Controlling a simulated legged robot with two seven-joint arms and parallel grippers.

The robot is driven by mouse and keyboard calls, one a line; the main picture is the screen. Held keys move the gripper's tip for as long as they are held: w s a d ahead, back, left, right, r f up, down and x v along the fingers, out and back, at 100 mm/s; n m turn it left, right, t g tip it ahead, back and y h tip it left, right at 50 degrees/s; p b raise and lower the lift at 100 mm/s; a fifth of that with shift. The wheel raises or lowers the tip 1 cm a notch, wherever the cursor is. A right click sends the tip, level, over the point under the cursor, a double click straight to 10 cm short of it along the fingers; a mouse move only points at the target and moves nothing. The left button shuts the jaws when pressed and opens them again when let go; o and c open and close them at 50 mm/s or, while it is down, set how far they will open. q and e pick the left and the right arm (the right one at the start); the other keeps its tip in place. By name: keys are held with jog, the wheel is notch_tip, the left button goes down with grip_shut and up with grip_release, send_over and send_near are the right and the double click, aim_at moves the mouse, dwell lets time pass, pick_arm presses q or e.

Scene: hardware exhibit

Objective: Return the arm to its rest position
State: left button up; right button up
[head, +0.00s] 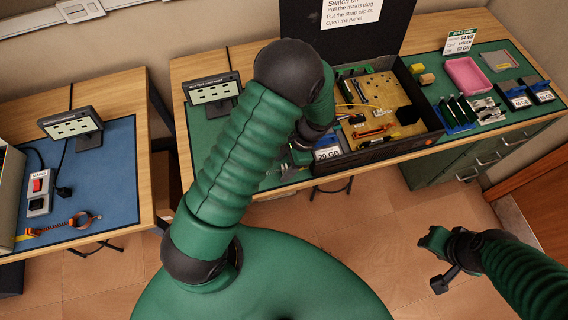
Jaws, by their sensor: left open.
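My left arm rises from the bottom middle of the head view, bends at a dark joint and reaches down over the long bench (250,60). My left gripper (303,148) is open at the front edge of the open black computer case (405,150), close beside a part labelled "20 GB" (328,154). The arm partly hides the gripper, and I cannot tell whether it touches anything. My right arm comes in at the lower right. Its gripper (437,262) hangs over the bare floor, away from the benches; its jaw opening is unclear.
The case's raised lid (350,38) stands behind my left forearm. A pink tray (467,76), drives (515,97) and cards lie on the green mat at right. A left bench holds a power strip (38,190) and a wrist strap (65,225). Floor in front is clear.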

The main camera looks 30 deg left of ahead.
pick_arm(q)
jog(key=shift+r+p, duration=3)
jog(key=shift+r, duration=0.05)
jog(key=s+d+r+n+t+h, duration=0.1)
jog(key=s+d+r+n+t, duration=0.1)
jog(key=r, duration=0.5)
jog(key=s+d+r+n+t+h, duration=0.1)
jog(key=s+d+r+n+t, duration=0.1)
jog(key=r+n+t, duration=0.2)
notch_tip(320, 180, up, 3)
jog(key=shift+d+f+n+h, duration=0.15)
jog(key=shift+d+n+h, duration=0.2)
jog(key=shift+n, duration=0.65)
jog(key=shift+s, duration=0.15)
